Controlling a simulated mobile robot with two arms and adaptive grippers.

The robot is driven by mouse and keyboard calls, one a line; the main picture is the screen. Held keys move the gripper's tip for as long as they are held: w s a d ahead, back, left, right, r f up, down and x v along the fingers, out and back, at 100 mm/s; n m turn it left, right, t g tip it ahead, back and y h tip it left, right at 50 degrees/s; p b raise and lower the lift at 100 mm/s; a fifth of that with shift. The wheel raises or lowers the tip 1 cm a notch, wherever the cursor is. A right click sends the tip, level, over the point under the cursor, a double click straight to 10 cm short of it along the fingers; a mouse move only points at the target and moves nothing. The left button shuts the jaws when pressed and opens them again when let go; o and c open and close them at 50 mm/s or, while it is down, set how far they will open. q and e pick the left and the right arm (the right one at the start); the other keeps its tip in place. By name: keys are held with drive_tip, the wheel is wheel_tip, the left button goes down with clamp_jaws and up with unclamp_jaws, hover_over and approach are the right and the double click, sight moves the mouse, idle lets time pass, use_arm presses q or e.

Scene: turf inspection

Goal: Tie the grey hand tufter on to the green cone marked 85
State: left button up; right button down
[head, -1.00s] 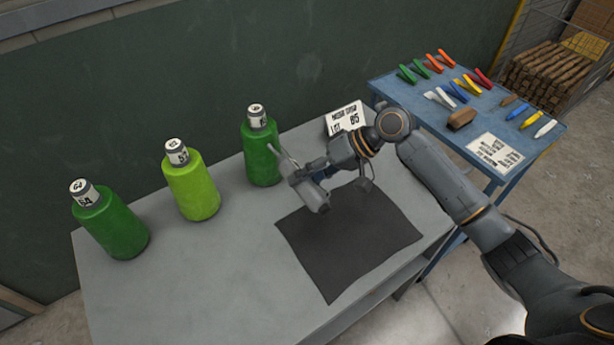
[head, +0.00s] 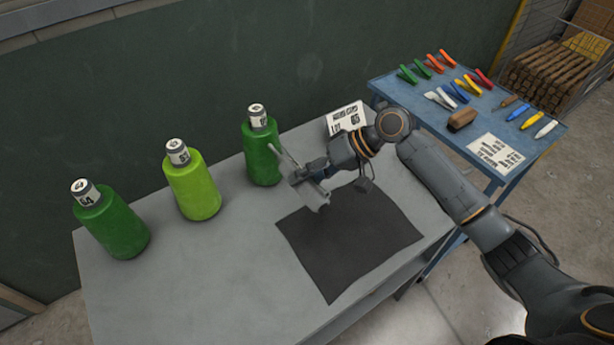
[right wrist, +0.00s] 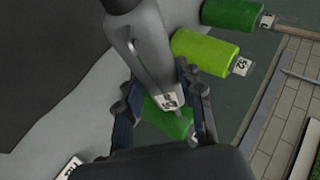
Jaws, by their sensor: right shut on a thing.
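The grey hand tufter (head: 318,200) is held in my right gripper (head: 310,176) above the table, beside the right-hand green cone (head: 262,153). In the right wrist view the tufter (right wrist: 150,50) runs between the fingers of the gripper (right wrist: 165,108), and part of a green cone (right wrist: 165,122) shows behind it. The number on the right-hand cone is too small to read surely. A lime green cone (head: 192,188) stands in the middle, its label seeming to read 52. A darker green cone (head: 112,225) stands at left, apparently marked 64 or 54. My left gripper is out of view.
A dark mat (head: 345,245) lies on the grey table (head: 200,270). A card (head: 345,118) at the back reads 85. A blue table (head: 400,90) at right holds several coloured clips, a brown block (head: 462,121) and a printed sheet (head: 495,153). The table's front left is clear.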

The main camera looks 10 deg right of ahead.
sight(326, 205)
drive_tip(key=shift+r, duration=0.1)
drive_tip(key=shift+s+d+p, duration=0.25)
drive_tip(key=shift+s+p, duration=0.25)
drive_tip(key=shift+s, duration=0.15)
drive_tip(key=shift+s+d+p, duration=0.25)
drive_tip(key=shift+s+p, duration=0.2)
drive_tip(key=shift+s, duration=0.15)
drive_tip(key=shift+s+d+p, duration=0.35)
drive_tip(key=shift+s+p, duration=0.05)
drive_tip(key=shift+s, duration=0.4)
drive_tip(key=shift+s+d+p, duration=0.3)
drive_tip(key=shift+s+p, duration=0.15)
drive_tip(key=shift+s, duration=0.35)
drive_tip(key=shift+s+d+p, duration=0.35)
drive_tip(key=shift+s+p, duration=0.05)
drive_tip(key=shift+s, duration=0.4)
